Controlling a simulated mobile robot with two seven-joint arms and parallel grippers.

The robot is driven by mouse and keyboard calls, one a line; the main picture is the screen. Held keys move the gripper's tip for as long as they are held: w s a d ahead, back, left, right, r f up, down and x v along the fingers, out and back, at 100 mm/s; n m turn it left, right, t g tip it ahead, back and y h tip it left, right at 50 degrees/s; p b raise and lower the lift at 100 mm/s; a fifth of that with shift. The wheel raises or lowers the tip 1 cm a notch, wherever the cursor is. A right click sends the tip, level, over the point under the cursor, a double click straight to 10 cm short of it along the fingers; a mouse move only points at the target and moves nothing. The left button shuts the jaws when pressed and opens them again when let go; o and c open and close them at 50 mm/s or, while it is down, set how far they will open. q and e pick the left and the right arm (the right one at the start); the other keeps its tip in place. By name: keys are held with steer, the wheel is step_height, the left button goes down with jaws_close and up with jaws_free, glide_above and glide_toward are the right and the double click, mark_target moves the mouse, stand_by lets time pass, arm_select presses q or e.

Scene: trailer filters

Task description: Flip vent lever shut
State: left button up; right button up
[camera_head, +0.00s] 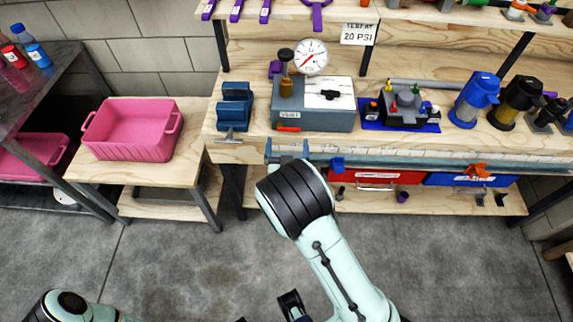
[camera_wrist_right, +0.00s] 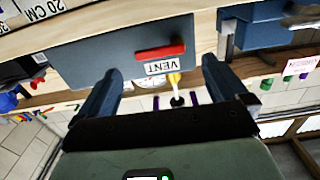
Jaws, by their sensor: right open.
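The vent lever (camera_head: 289,129) is a short red bar. It lies about level on the front of a grey-blue test box (camera_head: 325,121), just under the VENT label (camera_head: 289,115). In the right wrist view, the lever (camera_wrist_right: 160,51) shows upside down beside the label (camera_wrist_right: 169,66). My right gripper (camera_head: 287,148) is open and empty in front of the bench edge, below the lever in the head view. In the right wrist view its fingers (camera_wrist_right: 161,68) stand wide apart, with the lever framed between and beyond them, apart from both. My left gripper is barely visible at the bottom edge.
A pressure gauge (camera_head: 311,57) and a brass-coloured fitting (camera_head: 286,80) stand on the box. A blue vise (camera_head: 235,106) is to its left, and a blue tray (camera_head: 372,121) with a small device is to its right. A pink bin (camera_head: 132,130) stands on the low table.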

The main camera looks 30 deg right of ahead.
steer(key=v, duration=0.9)
steer(key=shift+w, duration=0.1)
